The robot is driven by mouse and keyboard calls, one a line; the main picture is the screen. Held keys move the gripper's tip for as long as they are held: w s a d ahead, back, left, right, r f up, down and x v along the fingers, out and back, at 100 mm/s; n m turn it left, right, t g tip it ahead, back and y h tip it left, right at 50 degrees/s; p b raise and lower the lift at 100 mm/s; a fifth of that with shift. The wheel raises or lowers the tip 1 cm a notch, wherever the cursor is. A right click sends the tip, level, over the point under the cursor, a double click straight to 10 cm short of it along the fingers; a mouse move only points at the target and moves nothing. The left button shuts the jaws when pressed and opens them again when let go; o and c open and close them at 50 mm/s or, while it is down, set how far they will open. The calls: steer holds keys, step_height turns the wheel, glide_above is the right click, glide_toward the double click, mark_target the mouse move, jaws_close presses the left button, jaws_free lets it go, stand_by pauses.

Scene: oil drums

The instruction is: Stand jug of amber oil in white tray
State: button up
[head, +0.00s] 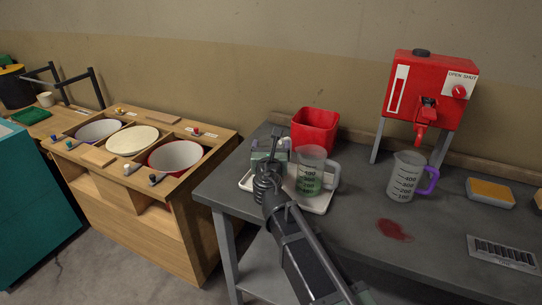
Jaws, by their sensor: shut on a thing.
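A clear measuring jug with a pale handle (311,168) is upright over the right part of the white tray (322,205). Its lower part looks dark greenish, not clearly amber. I cannot tell whether its base touches the tray. My gripper (281,148) is at the jug's left side, shut on it; the contact is partly hidden. My arm covers part of the tray's front. A second clear jug with a purple handle (405,176) stands to the right on the grey table and looks empty.
A red bin (315,131) stands behind the tray. A red dispenser (430,90) on legs stands behind the purple-handled jug. A red spill (394,230), a yellow sponge (490,193) and a grey grate (503,253) lie on the table (355,225). A wooden cabinet (150,215) with drums is at left.

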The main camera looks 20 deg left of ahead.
steer(key=o, duration=1.1)
steer(key=v, duration=1.2)
steer(key=shift+r, duration=0.1)
